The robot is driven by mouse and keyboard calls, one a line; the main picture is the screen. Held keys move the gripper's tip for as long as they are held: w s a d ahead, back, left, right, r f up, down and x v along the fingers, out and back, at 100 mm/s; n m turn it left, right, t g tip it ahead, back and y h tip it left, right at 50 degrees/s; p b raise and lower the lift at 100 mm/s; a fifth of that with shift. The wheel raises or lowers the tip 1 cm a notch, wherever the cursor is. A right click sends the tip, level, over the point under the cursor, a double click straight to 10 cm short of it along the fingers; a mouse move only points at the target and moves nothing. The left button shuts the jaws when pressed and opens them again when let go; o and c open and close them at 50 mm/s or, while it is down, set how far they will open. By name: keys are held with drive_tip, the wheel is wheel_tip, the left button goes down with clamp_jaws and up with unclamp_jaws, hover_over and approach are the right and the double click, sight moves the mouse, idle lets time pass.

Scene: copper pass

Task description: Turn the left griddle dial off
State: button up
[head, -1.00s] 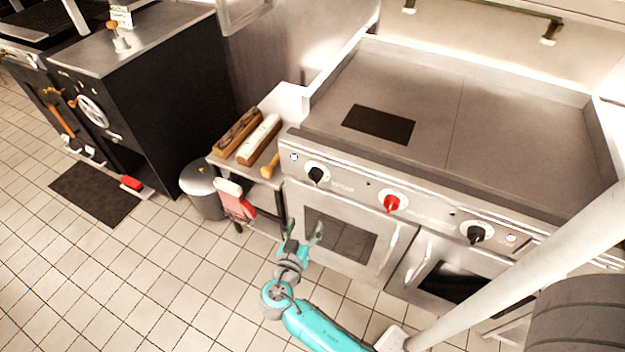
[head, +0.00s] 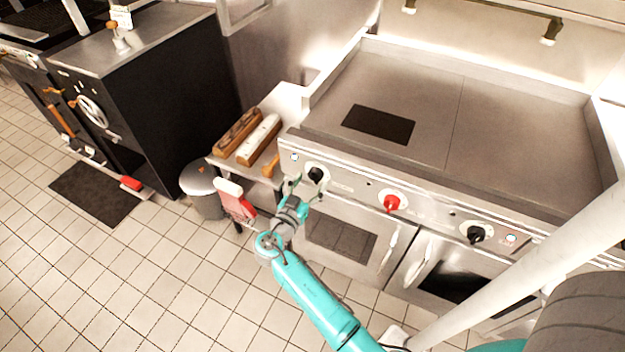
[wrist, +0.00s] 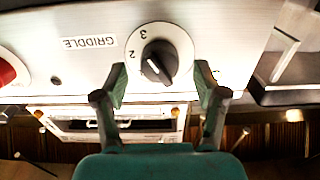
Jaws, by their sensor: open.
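The left griddle dial (head: 316,174) is a black knob on a white round plate at the left of the griddle's front panel. In the wrist view the dial (wrist: 160,61) shows the numbers 2 and 3 on its plate, beside a GRIDDLE label (wrist: 90,42). Its pale pointer line slants, and the other marks are hidden or unclear. My gripper (head: 304,184) is open in front of the dial. In the wrist view my gripper's fingers (wrist: 160,88) stand to either side of the knob's lower part, with gaps showing; I cannot tell whether they touch it.
A red dial (head: 391,203) and another black dial (head: 475,233) sit farther right on the panel. An oven door (head: 340,238) is below. A side table (head: 284,103) with wooden-looking blocks and a hanging red-and-white cloth (head: 234,200) stand left. The tiled floor is clear in front.

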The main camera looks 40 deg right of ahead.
drive_tip(key=shift+x, duration=0.9)
drive_tip(key=c, duration=1.1)
drive_tip(key=shift+c, duration=0.2)
